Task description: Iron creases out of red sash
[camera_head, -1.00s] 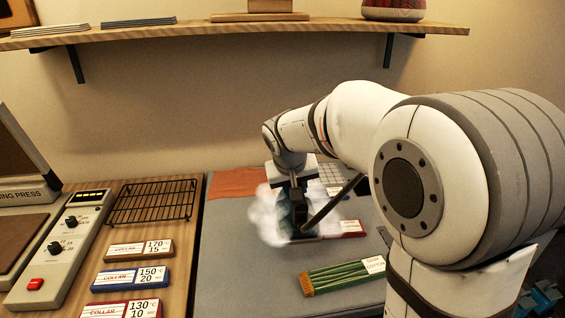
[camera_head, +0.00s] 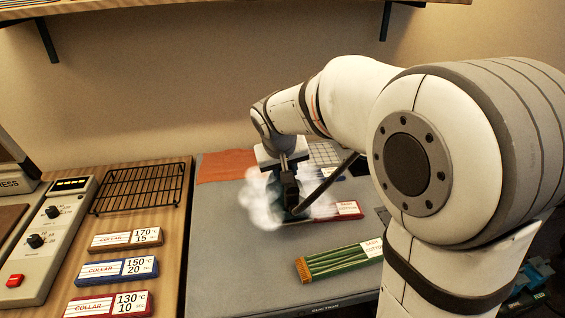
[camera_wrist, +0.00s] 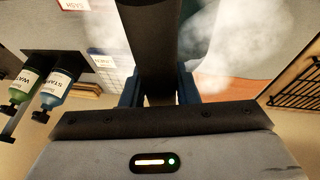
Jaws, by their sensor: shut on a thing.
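The red sash (camera_head: 349,209) lies on the grey ironing surface. Only its right end with a white label shows. My gripper (camera_head: 289,180) is shut on the dark handle of the iron (camera_head: 290,208), which stands flat at the sash's left, with white steam around it. The iron and steam hide whatever lies below, so I cannot see creases. In the wrist view the blue fingers of my gripper (camera_wrist: 158,92) sit either side of the dark handle (camera_wrist: 150,35), and steam drifts around it.
A green sash (camera_head: 340,262) with a label lies in front. An orange-red cloth (camera_head: 225,166) lies at the back left. A wire rack (camera_head: 140,188), several collar cards (camera_head: 117,269) and a press control box (camera_head: 50,235) stand left. Two bottles (camera_wrist: 52,92) show in the wrist view.

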